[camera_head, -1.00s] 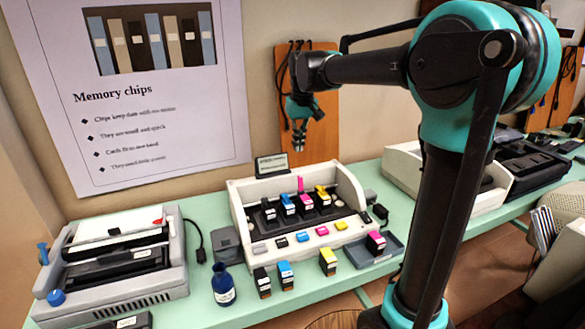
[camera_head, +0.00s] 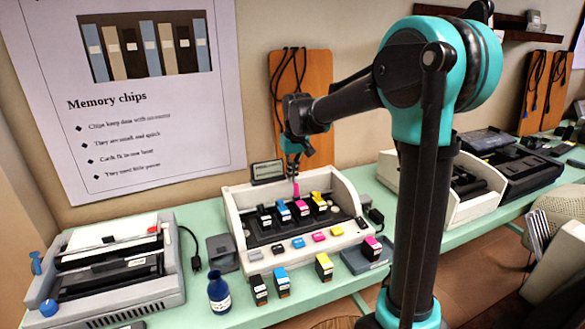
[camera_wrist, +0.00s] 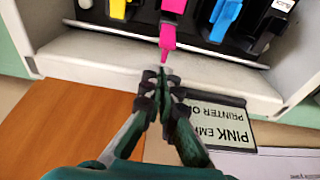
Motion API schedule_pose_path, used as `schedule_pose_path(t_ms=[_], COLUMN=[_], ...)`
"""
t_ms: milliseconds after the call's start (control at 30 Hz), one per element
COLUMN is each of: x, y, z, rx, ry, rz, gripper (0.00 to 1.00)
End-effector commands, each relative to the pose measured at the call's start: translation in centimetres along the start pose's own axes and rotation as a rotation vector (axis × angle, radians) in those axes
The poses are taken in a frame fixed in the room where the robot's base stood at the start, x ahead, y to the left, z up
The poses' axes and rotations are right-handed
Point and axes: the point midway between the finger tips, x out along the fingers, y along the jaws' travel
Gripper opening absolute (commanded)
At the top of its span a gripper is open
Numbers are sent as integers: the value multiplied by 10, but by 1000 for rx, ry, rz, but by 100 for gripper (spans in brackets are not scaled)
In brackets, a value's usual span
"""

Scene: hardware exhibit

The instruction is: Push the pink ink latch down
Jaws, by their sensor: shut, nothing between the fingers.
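The pink ink latch (camera_head: 296,189) stands raised at the back of the white printer (camera_head: 235,222), behind the pink cartridge (camera_head: 301,210). In the wrist view the pink latch (camera_wrist: 167,40) points toward my fingertips. My gripper (camera_head: 296,172) is shut and empty, pointing down just above the latch in the head view. In the wrist view my gripper (camera_wrist: 161,76) has its fingertips together at the printer's back edge, very close to the latch tip. I cannot tell whether they touch.
Black, blue and yellow cartridges sit beside the pink one. A small sign (camera_head: 268,172) stands behind the printer; in the wrist view the sign (camera_wrist: 222,122) reads "PINK EM..." upside down. Loose cartridges, a blue bottle (camera_head: 220,292) and a tray (camera_head: 366,262) lie in front.

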Motion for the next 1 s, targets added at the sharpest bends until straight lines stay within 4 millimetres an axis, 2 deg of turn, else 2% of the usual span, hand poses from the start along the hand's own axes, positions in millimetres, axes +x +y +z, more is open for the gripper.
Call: schedule_pose_path(t_ms=[467,1000], x=[1,-3], y=[0,0], z=[1,7], rx=[0,0], ry=[8,102], rz=[0,0], gripper=[0,0])
